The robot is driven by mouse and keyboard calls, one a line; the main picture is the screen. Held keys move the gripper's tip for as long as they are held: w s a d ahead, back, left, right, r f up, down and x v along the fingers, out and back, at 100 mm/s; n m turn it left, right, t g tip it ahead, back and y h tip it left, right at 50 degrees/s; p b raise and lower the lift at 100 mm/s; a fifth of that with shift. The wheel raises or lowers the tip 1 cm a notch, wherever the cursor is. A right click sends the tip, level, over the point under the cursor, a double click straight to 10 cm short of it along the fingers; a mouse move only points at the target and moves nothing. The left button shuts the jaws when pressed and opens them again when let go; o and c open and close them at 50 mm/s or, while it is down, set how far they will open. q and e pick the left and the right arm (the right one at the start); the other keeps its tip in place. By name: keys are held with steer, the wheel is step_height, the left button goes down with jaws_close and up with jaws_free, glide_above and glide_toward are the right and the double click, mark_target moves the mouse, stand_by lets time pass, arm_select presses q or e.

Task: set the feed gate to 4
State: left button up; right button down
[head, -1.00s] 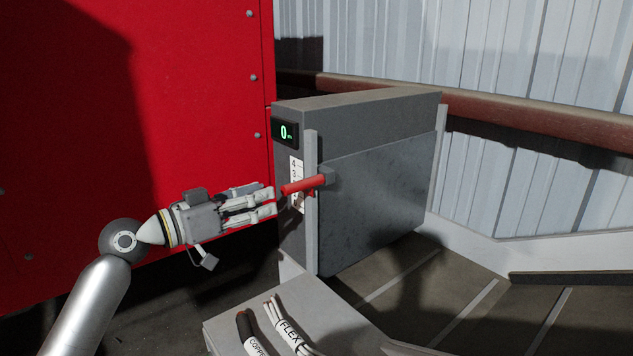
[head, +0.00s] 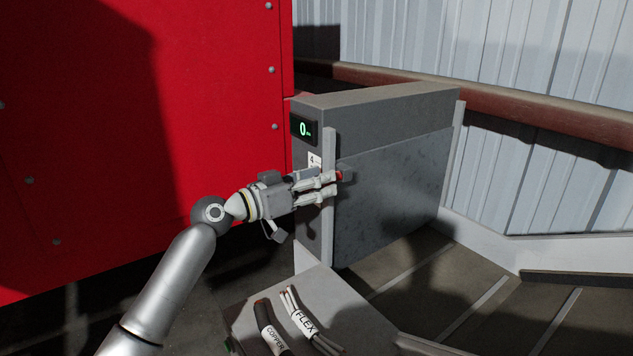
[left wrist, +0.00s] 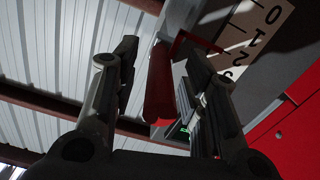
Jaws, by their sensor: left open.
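The feed gate (head: 395,185) is a grey panel in a grey housing. Its display (head: 305,129) reads 0. A white number scale (head: 315,160) on the housing shows a 4 at the top; my gripper hides the rest of it. In the left wrist view the scale (left wrist: 255,35) shows 0, 1, 2 and part of a 3. My left gripper (head: 333,186) is open, with its fingers around the red handle (head: 340,175). In the left wrist view the red handle (left wrist: 160,85) lies between the two fingers, with gaps visible. My right gripper is not in view.
A grey ledge below holds cable bundles labelled COPPER (head: 270,325) and FLEX (head: 305,320). A large red panel (head: 90,120) stands at the left. A conveyor bed (head: 440,290) runs at the right beside a corrugated wall.

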arm_select(q)
steer(key=c, duration=0.9)
jaws_close()
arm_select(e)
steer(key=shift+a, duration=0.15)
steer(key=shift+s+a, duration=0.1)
